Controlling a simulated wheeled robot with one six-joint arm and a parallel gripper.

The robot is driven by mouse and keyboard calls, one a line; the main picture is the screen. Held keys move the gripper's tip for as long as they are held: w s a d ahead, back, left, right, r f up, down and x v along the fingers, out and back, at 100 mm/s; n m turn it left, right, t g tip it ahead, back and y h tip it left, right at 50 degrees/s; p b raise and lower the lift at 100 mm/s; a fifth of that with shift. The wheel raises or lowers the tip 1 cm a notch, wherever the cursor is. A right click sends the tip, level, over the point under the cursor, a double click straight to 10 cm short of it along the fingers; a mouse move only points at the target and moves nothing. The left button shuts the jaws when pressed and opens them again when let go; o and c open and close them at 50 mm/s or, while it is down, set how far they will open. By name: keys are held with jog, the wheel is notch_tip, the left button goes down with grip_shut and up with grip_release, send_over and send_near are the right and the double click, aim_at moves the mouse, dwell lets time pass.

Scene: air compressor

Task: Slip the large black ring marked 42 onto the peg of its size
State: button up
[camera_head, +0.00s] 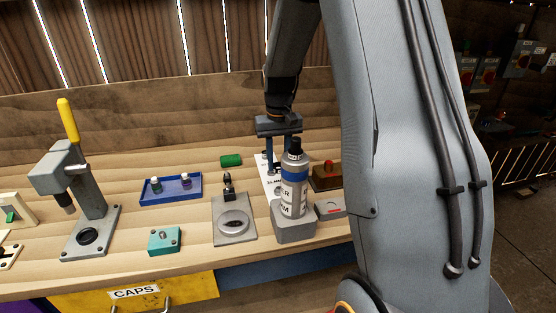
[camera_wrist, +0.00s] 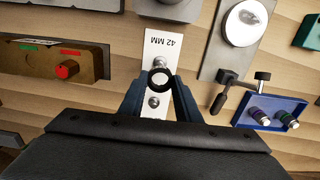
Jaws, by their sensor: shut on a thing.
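My gripper (camera_wrist: 159,84) is shut on the black ring (camera_wrist: 161,73), which sits between the two blue fingertips in the wrist view. The ring is over the white peg board (camera_wrist: 174,53), which bears the label "42 MM". A silver peg top (camera_wrist: 158,81) shows within the ring's opening; I cannot tell whether the ring is around that peg or above it. Another silver peg (camera_wrist: 154,101) shows between the fingers. In the head view my gripper (camera_head: 276,160) points down over the white board (camera_head: 268,182), and the spray can partly hides it. The ring's number cannot be read.
A spray can (camera_head: 294,185) stands in a grey holder (camera_head: 295,228) close in front of my gripper. A brown box with a red button (camera_head: 326,176) is to the right. A clamp plate (camera_head: 234,236) and a blue tray (camera_head: 170,199) are to the left.

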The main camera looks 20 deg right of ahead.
jog(key=b, duration=0.3)
send_over(278, 187)
jog(key=shift+s+f, duration=0.15)
jog(key=shift+f, duration=2.75)
jog(key=shift+p, duration=0.75)
jog(key=shift+f+b, duration=0.6)
jog(key=shift+f, duration=0.65)
jog(key=o, duration=1.1)
jog(key=shift+r, duration=0.1)
notch_tip(278, 187, up, 8)
jog(key=b, duration=0.2)
jog(key=shift+f, duration=0.2)
